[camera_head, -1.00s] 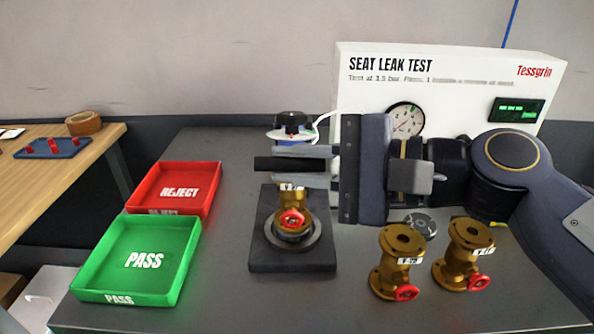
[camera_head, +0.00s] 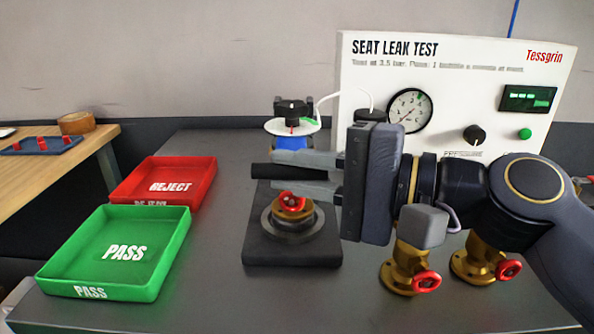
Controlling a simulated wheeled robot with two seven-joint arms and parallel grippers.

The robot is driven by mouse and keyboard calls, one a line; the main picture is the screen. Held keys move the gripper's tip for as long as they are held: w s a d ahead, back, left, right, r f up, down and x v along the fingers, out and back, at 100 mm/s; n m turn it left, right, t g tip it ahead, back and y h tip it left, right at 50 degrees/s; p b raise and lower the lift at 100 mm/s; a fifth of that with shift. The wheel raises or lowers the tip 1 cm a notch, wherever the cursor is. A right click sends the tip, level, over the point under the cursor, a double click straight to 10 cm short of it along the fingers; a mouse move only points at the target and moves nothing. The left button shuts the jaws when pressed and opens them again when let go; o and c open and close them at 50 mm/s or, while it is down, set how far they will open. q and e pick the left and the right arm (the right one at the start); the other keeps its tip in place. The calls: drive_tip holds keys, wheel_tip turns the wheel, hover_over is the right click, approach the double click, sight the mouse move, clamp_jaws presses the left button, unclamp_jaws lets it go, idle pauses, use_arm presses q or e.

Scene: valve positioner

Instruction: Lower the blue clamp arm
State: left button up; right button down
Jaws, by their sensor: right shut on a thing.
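The blue clamp arm (camera_head: 290,143) shows in part at the rear of the fixture (camera_head: 264,252), beneath a white disc (camera_head: 292,125) with a black knob. A black bar-shaped handle (camera_head: 262,171) lies between the fingers of my right gripper (camera_head: 290,173), which is shut on it. The fingers reach in from the right and hide much of the clamp. Below them, a brass valve with a red handwheel (camera_head: 292,202) sits in the round seat of the fixture. The fingers hide its upper part. My left gripper is not in view.
A red REJECT tray (camera_head: 205,184) and a green PASS tray (camera_head: 180,238) stand left. Two brass valves (camera_head: 405,268) (camera_head: 474,262) stand under my right arm. The white test panel (camera_head: 440,75) with its gauge (camera_head: 409,110) is behind. Bare table lies in front of the fixture.

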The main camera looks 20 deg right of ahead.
drive_tip(key=c, duration=1.4)
unclamp_jaws()
drive_tip(key=shift+f, duration=0.3)
drive_tip(key=shift+o, duration=0.2)
drive_tip(key=shift+r, duration=0.1)
drive_tip(key=shift+s+d, duration=0.15)
drive_tip(key=shift+d, duration=0.05)
drive_tip(key=p+v, duration=0.1)
drive_tip(key=v, duration=0.5)
drive_tip(key=shift+s+d+r+p, duration=0.1)
drive_tip(key=shift+s+d+p, duration=0.05)
drive_tip(key=shift+p, duration=0.2)
drive_tip(key=shift+s+d, duration=0.25)
drive_tip(key=shift+d, duration=0.1)
